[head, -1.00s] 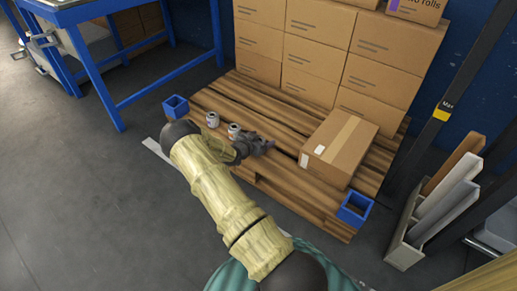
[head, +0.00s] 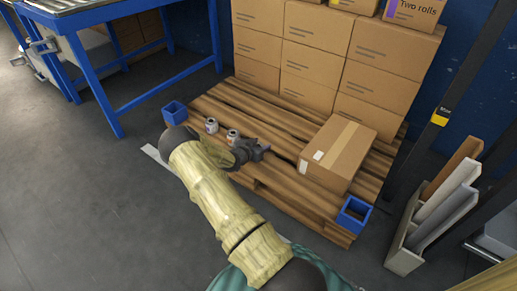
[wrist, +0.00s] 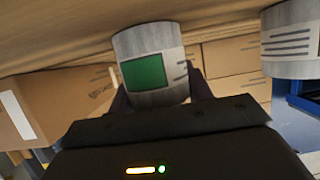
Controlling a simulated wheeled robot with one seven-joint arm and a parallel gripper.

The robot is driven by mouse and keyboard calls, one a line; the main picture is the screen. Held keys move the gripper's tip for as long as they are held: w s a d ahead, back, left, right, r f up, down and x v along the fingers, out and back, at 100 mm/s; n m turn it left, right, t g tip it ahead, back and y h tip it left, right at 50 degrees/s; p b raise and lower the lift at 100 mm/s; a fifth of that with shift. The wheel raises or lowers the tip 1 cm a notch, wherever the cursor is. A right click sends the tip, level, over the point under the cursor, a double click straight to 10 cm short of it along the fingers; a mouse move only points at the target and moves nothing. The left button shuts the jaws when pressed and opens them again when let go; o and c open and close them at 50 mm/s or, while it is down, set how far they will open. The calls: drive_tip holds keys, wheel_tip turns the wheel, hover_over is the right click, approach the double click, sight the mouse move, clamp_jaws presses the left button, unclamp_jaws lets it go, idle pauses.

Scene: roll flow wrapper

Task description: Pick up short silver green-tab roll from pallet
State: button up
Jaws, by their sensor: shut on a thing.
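In the wrist view a short silver roll (wrist: 150,44) with a green tab and a white label sits between the fingers of my gripper (wrist: 155,95), which is shut on it. A second silver roll (wrist: 291,42) with a white label stands apart to the right, cut off by the frame edge. In the head view my gripper (head: 262,147) is low over the front of the wooden pallet (head: 285,181). Two small silver rolls show there, one farther left (head: 211,126) and one near the gripper (head: 233,135). The held roll is hard to make out in the head view.
A closed carton (head: 340,152) lies on the pallet right of my gripper. Stacked cartons (head: 285,55) fill the back. Blue corner pieces stand at the left (head: 175,112) and right (head: 354,214) of the pallet. A blue-framed table (head: 115,60) stands at the left.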

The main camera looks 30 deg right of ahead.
sight(260, 143)
wheel_tip(260, 143, up, 10)
drive_tip(key=p, duration=0.6)
drive_tip(key=shift+p, duration=0.3)
